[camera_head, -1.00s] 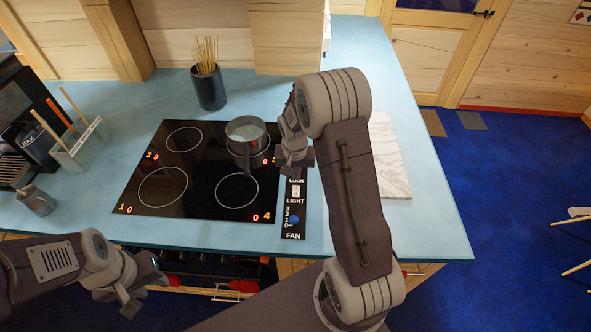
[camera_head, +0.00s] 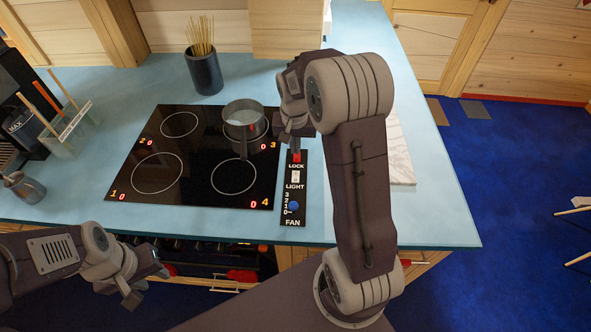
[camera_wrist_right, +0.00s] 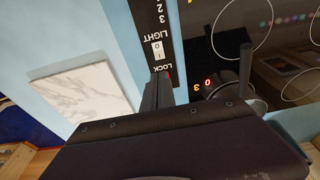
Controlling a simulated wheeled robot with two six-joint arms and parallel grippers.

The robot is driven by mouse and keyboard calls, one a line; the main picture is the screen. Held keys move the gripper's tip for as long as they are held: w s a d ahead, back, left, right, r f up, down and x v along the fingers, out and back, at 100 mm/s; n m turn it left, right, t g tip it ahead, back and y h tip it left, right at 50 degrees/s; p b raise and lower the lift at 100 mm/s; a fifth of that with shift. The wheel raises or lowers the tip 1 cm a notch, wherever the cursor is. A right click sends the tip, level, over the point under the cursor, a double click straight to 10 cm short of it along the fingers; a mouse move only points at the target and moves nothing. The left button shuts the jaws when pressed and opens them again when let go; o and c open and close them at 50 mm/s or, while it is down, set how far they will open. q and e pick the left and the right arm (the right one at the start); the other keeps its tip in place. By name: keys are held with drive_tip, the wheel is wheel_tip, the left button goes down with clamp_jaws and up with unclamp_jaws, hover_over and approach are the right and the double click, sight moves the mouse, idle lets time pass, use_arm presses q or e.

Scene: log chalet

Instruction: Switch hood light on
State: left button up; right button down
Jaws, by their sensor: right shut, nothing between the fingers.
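The black control panel (camera_head: 293,215) lies on the counter right of the cooktop, labelled LOCK, LIGHT and FAN. The small white light switch (camera_head: 295,177) sits between the LOCK and LIGHT labels; it also shows in the right wrist view (camera_wrist_right: 157,49), marked 0 and 1. A red lock control (camera_head: 297,156) is at the panel's far end, partly hidden by my right gripper (camera_head: 293,138). That gripper is shut and empty, pointing down over the far end, beyond the light switch; its fingers (camera_wrist_right: 158,92) show near the LOCK label. My left gripper (camera_head: 143,288) hangs in front of the counter; its jaw opening is unclear.
A pot (camera_head: 244,117) stands on the cooktop (camera_head: 200,190) just left of my right gripper, its handle pointing toward the front. A marble board (camera_wrist_right: 85,95) lies on the panel's other side. A dark holder with sticks (camera_head: 205,72) stands at the back.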

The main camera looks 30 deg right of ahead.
sight(296, 173)
drive_tip(key=f, duration=0.4)
drive_tip(key=w+f+p, duration=0.1)
drive_tip(key=f, duration=0.3)
drive_tip(key=w+d+f+p, duration=0.1)
drive_tip(key=f, duration=0.4)
drive_tip(key=shift+d, duration=0.1)
drive_tip(key=shift+f, duration=0.35)
